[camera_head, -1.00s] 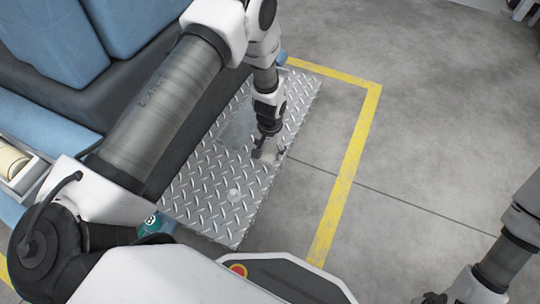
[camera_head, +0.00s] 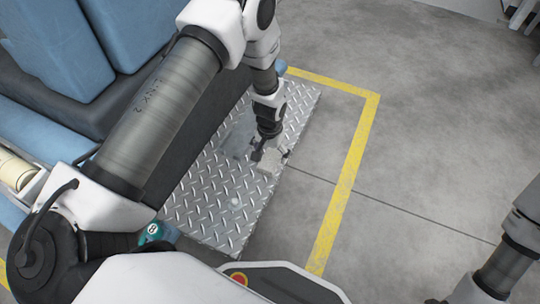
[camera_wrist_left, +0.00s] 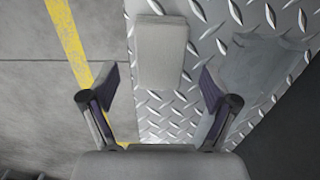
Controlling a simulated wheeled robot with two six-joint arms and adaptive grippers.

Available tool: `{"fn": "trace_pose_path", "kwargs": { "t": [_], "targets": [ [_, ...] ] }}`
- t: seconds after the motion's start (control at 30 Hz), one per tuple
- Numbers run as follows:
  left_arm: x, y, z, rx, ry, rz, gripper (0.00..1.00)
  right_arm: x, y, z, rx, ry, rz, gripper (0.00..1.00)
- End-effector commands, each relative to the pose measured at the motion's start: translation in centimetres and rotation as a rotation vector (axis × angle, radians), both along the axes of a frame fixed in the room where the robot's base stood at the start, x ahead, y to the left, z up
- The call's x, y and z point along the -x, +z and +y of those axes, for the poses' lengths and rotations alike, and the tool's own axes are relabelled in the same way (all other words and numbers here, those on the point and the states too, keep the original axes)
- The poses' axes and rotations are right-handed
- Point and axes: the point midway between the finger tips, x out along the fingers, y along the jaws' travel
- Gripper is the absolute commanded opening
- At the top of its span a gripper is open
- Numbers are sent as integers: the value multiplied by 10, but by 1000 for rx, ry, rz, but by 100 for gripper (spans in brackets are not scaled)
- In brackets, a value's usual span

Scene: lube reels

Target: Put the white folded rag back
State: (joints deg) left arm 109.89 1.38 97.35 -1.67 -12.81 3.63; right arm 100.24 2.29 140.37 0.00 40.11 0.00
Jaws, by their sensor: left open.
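The white folded rag (camera_wrist_left: 160,52) lies flat on a diamond-patterned metal plate (camera_wrist_left: 165,112). In the head view the rag (camera_head: 271,162) is a small pale patch under my left gripper, partly hidden by it. My left gripper (camera_head: 270,154) is open and points down over the plate near its right edge. In the left wrist view, my left gripper (camera_wrist_left: 160,78) has its two fingers spread apart, one toward each side of the rag's near end. The rag's far part extends beyond the fingertips. My right gripper (camera_head: 432,300) barely shows at the bottom edge.
A smooth grey patch (camera_wrist_left: 258,68) is on the plate beside the rag. A blue machine body (camera_head: 60,50) stands at upper left. A teal object (camera_head: 155,232) is by the plate's near corner. A yellow line (camera_head: 345,185) marks the open concrete floor.

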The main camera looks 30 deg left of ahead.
Motion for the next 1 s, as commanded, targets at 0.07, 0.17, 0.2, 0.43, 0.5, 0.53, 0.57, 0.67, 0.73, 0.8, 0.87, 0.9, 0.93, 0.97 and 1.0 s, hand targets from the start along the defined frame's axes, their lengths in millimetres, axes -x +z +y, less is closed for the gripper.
{"fn": "trace_pose_path", "kwargs": {
  "t": [0.07,0.17,0.2,0.43,0.5,0.53,0.57,0.67,0.73,0.8,0.87,0.9,0.93,0.97,1.0],
  "targets": [
    [-1,32,0,0,0,-3,87,0,21,0,0,0,-1,40],
    [-1,57,0,0,1,-3,87,0,33,0,0,0,-1,40],
    [-1,65,0,0,1,-3,87,0,37,0,0,0,-1,40],
    [-1,85,0,0,1,-1,87,0,44,0,0,0,0,40],
    [-1,85,0,0,0,-1,87,0,44,0,0,0,0,40],
    [0,84,0,0,0,0,87,0,43,0,0,0,0,40],
    [4,81,0,1,0,2,87,0,43,0,0,0,0,40],
    [35,59,-1,5,-3,11,87,0,43,0,0,0,0,40],
    [80,36,-2,10,-6,16,87,0,43,0,0,0,0,40],
    [135,17,-3,13,-7,19,87,0,43,0,0,0,0,40],
    [180,11,-4,13,-10,18,87,0,43,0,0,0,0,40],
    [205,10,-4,12,-12,16,87,0,43,0,0,0,0,40],
    [222,11,-4,11,-13,14,87,0,43,0,0,0,0,40],
    [235,13,-4,10,-14,11,87,0,44,0,0,0,0,40],
    [249,16,-4,8,-16,9,87,0,44,0,0,0,0,40]
  ]
}}
